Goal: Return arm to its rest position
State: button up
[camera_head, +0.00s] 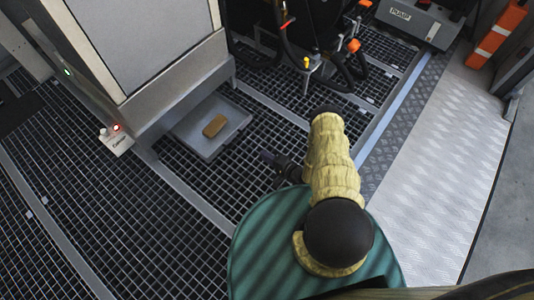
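My arm, in a yellow quilted sleeve with a black joint cover, rises from my green body at the lower middle of the head view. It is folded close over my body. A small dark end, which looks like my gripper (268,157), sticks out to the left of the sleeve, above the floor grating. Its fingers are too small and dark to tell whether they are open or shut. No held object shows.
A small white box with a red light (116,140) is left. Hoses and a pump unit (405,18) stand behind. The metal ramp (440,165) at right is clear.

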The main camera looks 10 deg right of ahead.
jog(key=w+d+r+n+g+h+p, duration=0.25)
jog(key=w+r, duration=0.35)
jog(key=r, duration=0.4)
jog(key=w+d+r+n+g+h+p, duration=0.1)
jog(key=w+d+r+n+h, duration=0.2)
jog(key=w+r, duration=0.5)
jog(key=s+r+n+g+h+p, duration=0.1)
jog(key=s+r+h, duration=0.15)
jog(key=r, duration=0.65)
jog(key=s+r+n+g+h+p, duration=0.1)
jog(key=s+r, duration=0.2)
jog(key=r, duration=0.7)
jog(key=s+a+r+n+g+p, duration=0.1)
jog(key=s+a+r+g+p, duration=0.1)
jog(key=s+r, duration=0.85)
jog(key=s+a+r+n+g+p, duration=0.2)
jog(key=s+r, duration=0.7)
jog(key=s, duration=0.3)
jog(key=w+p+v, duration=0.3)
jog(key=p+v, duration=0.9)
jog(key=w+a+r+p+v, duration=0.1)
jog(key=w+p+v, duration=0.1)
jog(key=p+v, duration=1)
jog(key=w+a+r+p+v, duration=0.1)
jog(key=w+p+v, duration=0.2)
jog(key=p+v, duration=0.9)
jog(key=shift+w+d+r+h+p, duration=0.3)
jog(key=shift+r+p, duration=0.1)
jog(key=shift+p, duration=0.6)
jog(key=shift+f, duration=0.1)
